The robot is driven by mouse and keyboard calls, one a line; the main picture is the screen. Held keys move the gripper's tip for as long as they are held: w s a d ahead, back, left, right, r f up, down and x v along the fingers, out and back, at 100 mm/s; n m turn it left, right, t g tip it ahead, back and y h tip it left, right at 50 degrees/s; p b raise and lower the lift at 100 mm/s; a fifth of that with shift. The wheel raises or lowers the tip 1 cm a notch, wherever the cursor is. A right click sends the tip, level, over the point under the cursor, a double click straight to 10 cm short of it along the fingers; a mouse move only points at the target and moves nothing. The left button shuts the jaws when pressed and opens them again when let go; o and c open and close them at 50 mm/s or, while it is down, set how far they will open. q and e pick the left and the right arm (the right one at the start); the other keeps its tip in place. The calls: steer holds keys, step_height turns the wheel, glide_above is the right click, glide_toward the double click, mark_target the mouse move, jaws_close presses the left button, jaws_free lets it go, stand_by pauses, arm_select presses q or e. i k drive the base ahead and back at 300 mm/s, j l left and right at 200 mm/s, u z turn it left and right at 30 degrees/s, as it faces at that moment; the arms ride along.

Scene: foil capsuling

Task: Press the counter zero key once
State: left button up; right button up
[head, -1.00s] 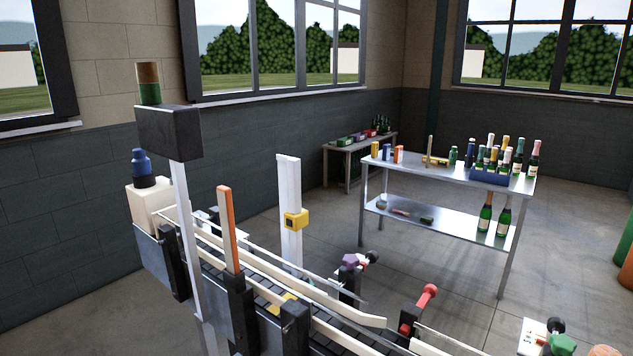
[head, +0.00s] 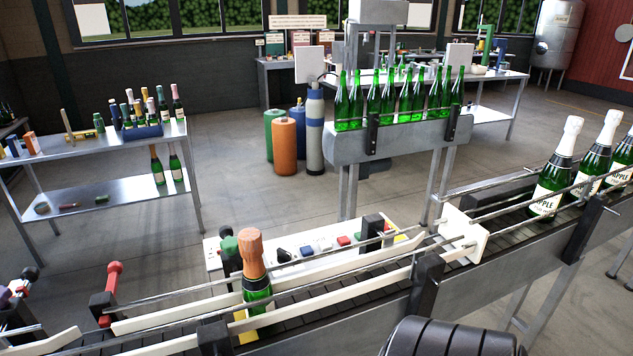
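A white control panel (head: 315,244) lies behind the near conveyor rail, with several small coloured keys or knobs on it. I make out a red key (head: 343,241), a blue one (head: 306,251) and dark ones near them. Their labels are too small to read, so I cannot tell which one is the counter zero key. A green bottle (head: 257,290) with a copper-coloured foil top stands on the conveyor in front of the panel's left end. Neither of my grippers shows in the head view.
The conveyor (head: 340,305) with metal rails runs across the front. White-capped bottles (head: 552,175) stand on it at the right, beyond a white plate (head: 463,235). Green bottles (head: 388,100) line a raised conveyor behind. A steel table (head: 100,152) stands left; gas cylinders (head: 286,145) stand mid-floor.

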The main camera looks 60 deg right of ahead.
mark_target(306, 251)
steer(key=l+z, duration=0.1)
steer(key=z, duration=0.3)
steer(key=l+z, duration=0.1)
steer(key=z, duration=0.3)
steer(key=l+z, duration=0.1)
steer(key=z, duration=0.3)
steer(key=l+z, duration=0.1)
steer(key=z, duration=0.35)
steer(key=l, duration=0.25)
steer(key=z, duration=0.05)
